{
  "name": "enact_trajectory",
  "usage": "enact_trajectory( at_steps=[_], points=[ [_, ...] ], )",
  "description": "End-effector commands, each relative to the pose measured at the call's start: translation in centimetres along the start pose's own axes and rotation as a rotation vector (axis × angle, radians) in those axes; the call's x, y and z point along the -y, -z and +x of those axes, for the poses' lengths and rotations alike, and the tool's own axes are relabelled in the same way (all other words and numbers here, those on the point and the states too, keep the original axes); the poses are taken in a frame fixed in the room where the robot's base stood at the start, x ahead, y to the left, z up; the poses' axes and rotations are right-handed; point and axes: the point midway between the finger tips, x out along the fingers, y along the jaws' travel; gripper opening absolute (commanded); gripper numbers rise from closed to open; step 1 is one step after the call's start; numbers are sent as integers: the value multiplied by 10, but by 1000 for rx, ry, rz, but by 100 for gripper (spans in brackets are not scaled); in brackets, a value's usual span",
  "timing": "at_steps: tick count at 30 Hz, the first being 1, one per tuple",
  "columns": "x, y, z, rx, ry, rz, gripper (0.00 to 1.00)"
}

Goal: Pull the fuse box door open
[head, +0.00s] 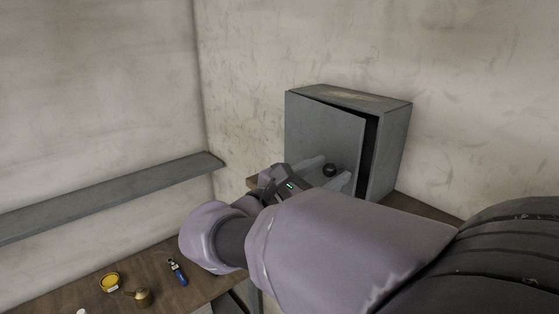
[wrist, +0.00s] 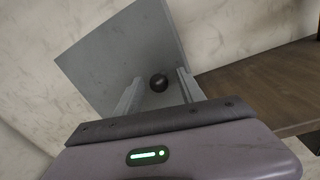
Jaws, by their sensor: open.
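The grey fuse box (head: 392,148) stands against the wall in the head view. Its door (head: 318,130) is slightly ajar, with a dark gap along its right edge. A dark round knob (head: 329,170) sits low on the door near that edge. My gripper (head: 330,172) is open in front of the door, its two fingers on either side of the knob. The wrist view shows the door (wrist: 125,55) and the knob (wrist: 158,83) between the fingertips of my gripper (wrist: 157,88). I cannot tell whether the fingers touch the knob. My arm hides the box's lower part.
A wooden worktop (head: 215,283) holds a yellow tin (head: 110,282), a brass oil can (head: 141,297) and a blue-handled tool (head: 178,272) at lower left. A grey shelf (head: 110,193) runs along the left wall. The wrist view shows bare wooden surface (wrist: 255,88) at right.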

Motion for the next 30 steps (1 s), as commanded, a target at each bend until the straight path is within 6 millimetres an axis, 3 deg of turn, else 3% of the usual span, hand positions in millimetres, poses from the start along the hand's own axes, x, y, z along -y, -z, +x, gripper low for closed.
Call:
enact_trajectory(
  at_steps=[4,12,19,30],
  points=[
    [0,0,10,0,1,0,46],
    [0,0,11,0,0,0,46],
    [0,0,11,0,0,0,1],
    [1,0,11,-1,2,0,0]
  ],
)
